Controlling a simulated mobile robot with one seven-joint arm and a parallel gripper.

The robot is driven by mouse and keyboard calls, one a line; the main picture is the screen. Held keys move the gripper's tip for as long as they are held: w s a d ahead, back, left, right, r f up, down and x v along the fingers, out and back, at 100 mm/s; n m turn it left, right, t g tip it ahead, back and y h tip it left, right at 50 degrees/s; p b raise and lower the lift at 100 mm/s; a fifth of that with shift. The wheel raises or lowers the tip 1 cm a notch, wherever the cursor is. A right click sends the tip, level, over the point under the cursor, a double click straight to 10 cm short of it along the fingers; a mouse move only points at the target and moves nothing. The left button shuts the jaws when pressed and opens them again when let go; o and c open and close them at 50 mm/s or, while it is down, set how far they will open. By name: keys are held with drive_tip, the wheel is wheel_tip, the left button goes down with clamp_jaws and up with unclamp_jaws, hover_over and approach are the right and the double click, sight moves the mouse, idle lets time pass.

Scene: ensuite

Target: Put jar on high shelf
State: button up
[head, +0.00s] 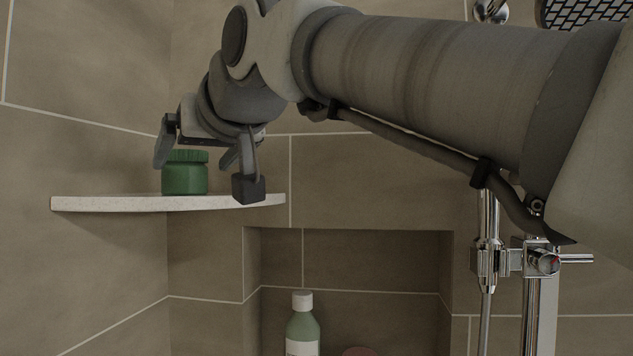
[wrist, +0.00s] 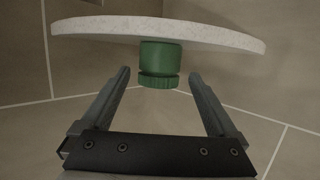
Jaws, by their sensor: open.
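A green jar (head: 185,174) with a ridged green lid stands upright on a pale speckled corner shelf (head: 110,204) in the head view. My gripper (head: 207,170) is at the shelf, its fingers spread apart. In the wrist view the picture is upside down, and the jar (wrist: 159,64) shows against the shelf (wrist: 215,37), lid toward me. The fingers (wrist: 160,82) are open on either side of the jar's line, with clear gaps to it. I cannot tell whether the fingertips reach beside the jar.
A recessed wall niche (head: 370,262) below right holds a green bottle with a white cap (head: 303,322) and a reddish round thing (head: 360,351). Chrome shower fittings (head: 541,262) stand at the right. Tiled walls meet behind the shelf. The shelf's left part is bare.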

drive_tip(key=v, duration=0.5)
drive_tip(key=shift+s+b, duration=0.1)
drive_tip(key=shift+b, duration=0.3)
drive_tip(key=d+f+m+g+h, duration=0.1)
drive_tip(key=d+f+m+h, duration=0.15)
drive_tip(key=d+f, duration=0.75)
drive_tip(key=d+f+m+g+h, duration=0.15)
drive_tip(key=d+f+h, duration=0.25)
drive_tip(key=d+f, duration=0.65)
drive_tip(key=s+d+f+m+g+h, duration=0.1)
drive_tip(key=s+d+f, duration=0.2)
drive_tip(key=f, duration=0.4)
drive_tip(key=s+d+f+m+g+h, duration=0.1)
drive_tip(key=s+d+f, duration=0.2)
drive_tip(key=f, duration=0.5)
drive_tip(key=s+d+f+m+g+h, duration=0.1)
drive_tip(key=s+d+f+m, duration=0.1)
drive_tip(key=f, duration=0.6)
drive_tip(key=shift+s+d, duration=0.75)
drive_tip(key=shift+s, duration=0.45)
